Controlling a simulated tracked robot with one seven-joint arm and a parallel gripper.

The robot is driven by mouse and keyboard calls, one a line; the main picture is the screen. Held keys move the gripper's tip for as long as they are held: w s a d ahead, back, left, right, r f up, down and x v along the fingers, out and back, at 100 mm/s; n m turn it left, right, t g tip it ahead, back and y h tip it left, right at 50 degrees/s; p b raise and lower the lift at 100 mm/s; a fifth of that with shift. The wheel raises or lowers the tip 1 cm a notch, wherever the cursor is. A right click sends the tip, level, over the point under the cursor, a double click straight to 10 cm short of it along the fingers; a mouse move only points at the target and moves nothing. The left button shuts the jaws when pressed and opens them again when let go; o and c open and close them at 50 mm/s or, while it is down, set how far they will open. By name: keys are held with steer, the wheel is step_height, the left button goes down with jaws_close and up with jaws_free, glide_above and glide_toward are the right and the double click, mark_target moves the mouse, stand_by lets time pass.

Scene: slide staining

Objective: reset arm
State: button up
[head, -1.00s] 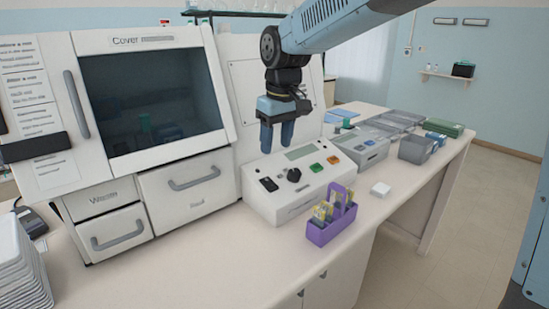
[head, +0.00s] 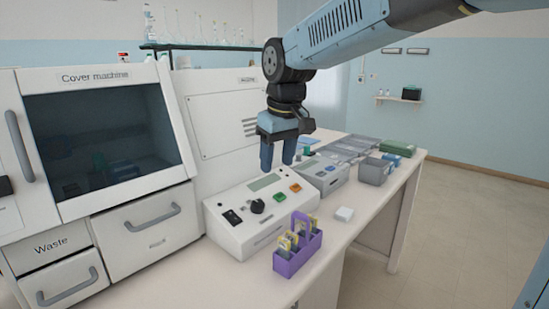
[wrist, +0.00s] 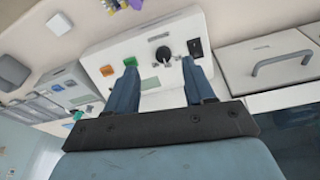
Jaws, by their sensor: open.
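My gripper (head: 279,155) hangs from the arm with its fingers pointing down, above the back of the white control box (head: 237,237). Its two blue fingers are apart, with nothing between them. In the wrist view my gripper (wrist: 163,85) also shows open and empty, with the control box's knob and buttons beyond it. The control box has a black knob (head: 257,206), an orange button (head: 295,187) and a green button (head: 279,196).
A purple rack (head: 289,263) with slides stands in front of the control box, beside a small white block (head: 344,214). The cover machine (head: 105,135) stands at left. Grey trays (head: 373,171) line the counter at right. The open floor is further right.

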steer(key=s+d+f+m+t, duration=0.1)
steer(key=s+d+m, duration=0.1)
steer(key=s+d, duration=0.3)
steer(key=s+d+f+m+t, duration=0.1)
steer(key=s+d+m, duration=0.2)
steer(key=s+d, duration=0.3)
steer(key=s+d+f+m+t+h, duration=0.1)
steer(key=s+d, duration=0.4)
steer(key=d, duration=0.8)
steer(key=shift+s+d+f+m+t, duration=0.2)
steer(key=shift+d+f+m+t, duration=0.15)
steer(key=shift+m, duration=0.55)
steer(key=shift+a, duration=0.1)
